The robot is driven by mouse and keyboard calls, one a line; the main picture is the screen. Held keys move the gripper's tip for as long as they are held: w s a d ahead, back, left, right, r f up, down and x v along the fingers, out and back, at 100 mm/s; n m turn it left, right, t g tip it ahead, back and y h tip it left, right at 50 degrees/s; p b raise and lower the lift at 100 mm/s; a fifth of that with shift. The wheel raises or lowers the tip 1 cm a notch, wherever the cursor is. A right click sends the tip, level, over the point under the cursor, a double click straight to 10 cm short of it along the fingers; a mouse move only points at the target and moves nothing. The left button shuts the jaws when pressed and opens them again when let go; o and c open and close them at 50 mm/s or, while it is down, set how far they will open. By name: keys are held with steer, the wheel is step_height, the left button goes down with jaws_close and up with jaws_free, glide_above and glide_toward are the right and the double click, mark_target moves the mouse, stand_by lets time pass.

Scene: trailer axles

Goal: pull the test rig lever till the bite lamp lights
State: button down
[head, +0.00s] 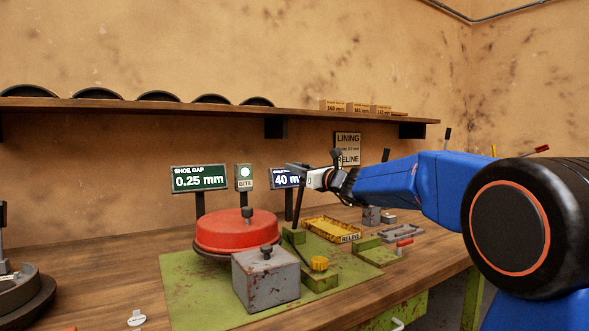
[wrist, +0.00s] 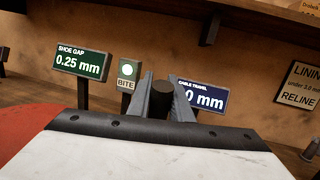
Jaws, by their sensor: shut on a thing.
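The test rig lever (head: 297,211) is a dark rod rising from a green block on the bench. My gripper (head: 303,174) is at its top end. In the wrist view, my gripper (wrist: 162,98) is shut on the lever's dark round grip (wrist: 161,87), one finger on each side. The BITE lamp (head: 244,172) is a pale white disc on a small sign, also in the wrist view (wrist: 127,70); I cannot tell if it is lit. The shoe gap display (head: 199,179) reads 0.25 mm. The cable travel display (head: 283,180) shows 40 mm, its left part readable and its right part covered by my gripper.
A red drum (head: 235,232) and a grey block (head: 266,279) stand on the green plate left of the lever. A yellow RELINE tray (head: 331,229) lies behind it. A yellow knob (head: 319,263) sits in front. A shelf (head: 300,115) runs along the wall above.

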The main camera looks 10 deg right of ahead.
steer(key=c, duration=1.6)
jaws_free()
steer(key=v, duration=1.7)
steer(key=shift+s+d, duration=0.1)
steer(key=shift+s, duration=0.05)
steer(key=shift+s+d, duration=0.1)
